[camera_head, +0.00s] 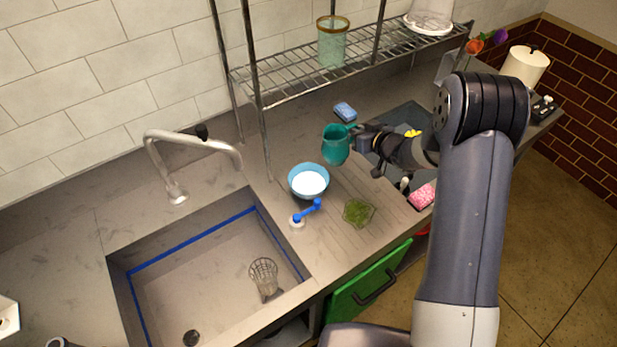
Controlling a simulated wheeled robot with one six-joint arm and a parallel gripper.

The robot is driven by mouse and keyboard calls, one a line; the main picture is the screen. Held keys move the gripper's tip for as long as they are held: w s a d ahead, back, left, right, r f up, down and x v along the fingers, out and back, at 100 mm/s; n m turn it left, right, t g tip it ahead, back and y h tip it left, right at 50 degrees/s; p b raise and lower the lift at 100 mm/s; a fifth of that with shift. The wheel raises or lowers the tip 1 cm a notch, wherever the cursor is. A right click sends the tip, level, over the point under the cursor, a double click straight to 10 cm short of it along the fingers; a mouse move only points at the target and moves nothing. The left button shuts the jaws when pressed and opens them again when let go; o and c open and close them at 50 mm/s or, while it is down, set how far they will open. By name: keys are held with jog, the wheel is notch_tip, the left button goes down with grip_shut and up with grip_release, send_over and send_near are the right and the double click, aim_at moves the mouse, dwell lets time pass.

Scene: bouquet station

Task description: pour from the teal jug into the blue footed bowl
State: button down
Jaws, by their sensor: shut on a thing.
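The teal jug (335,149) is held by my gripper (357,135), which is shut on its right side, where the handle is. The jug looks close to upright. It is up and to the right of the blue footed bowl (294,182) in the picture. The bowl stands on the grey counter and its inside looks white. Its foot is hidden. Whether the jug holds anything cannot be told from this view. My fingertips are partly hidden by the jug and the wrist.
A wire rack (300,82) stands behind, bearing a glass jar (332,42). A blue sponge (345,111) lies behind the jug.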

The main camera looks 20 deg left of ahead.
aim_at(349, 127)
jog(key=shift+s+a+r+n+t, duration=0.25)
jog(key=shift+s+r+n, duration=0.1)
jog(key=shift+r, duration=0.15)
jog(key=shift+s+a+r+n+t, duration=0.25)
jog(key=shift+r+n, duration=0.1)
jog(key=shift+r, duration=0.1)
jog(key=b, duration=0.2)
jog(key=s+a+n+t+h+b, duration=0.1)
jog(key=shift+s+r+b, duration=0.15)
jog(key=shift+r+b, duration=0.1)
jog(key=shift+b, duration=0.1)
jog(key=s+a+r+n+b, duration=0.1)
jog(key=b, duration=0.2)
jog(key=s+a+n+t+b, duration=0.1)
jog(key=n+b, duration=0.1)
jog(key=b, duration=0.2)
jog(key=shift+s+r+t, duration=0.3)
jog(key=shift+s+r, duration=0.05)
jog(key=shift+s, duration=0.05)
jog(key=shift+s+a+r+n+t+b, duration=0.35)
jog(key=shift+n+b, duration=0.35)
jog(key=shift+b, duration=0.45)
jog(key=shift+s+a+r+n+t+b, duration=0.25)
jog(key=shift+s+n+b, duration=0.1)
jog(key=shift+n+b, duration=0.15)
jog(key=shift+s+r+n+t, duration=0.1)
jog(key=shift+r+n+t, duration=0.1)
jog(key=shift+n+t, duration=0.15)
jog(key=shift+w+d, duration=0.3)
jog(key=shift+w, duration=0.25)
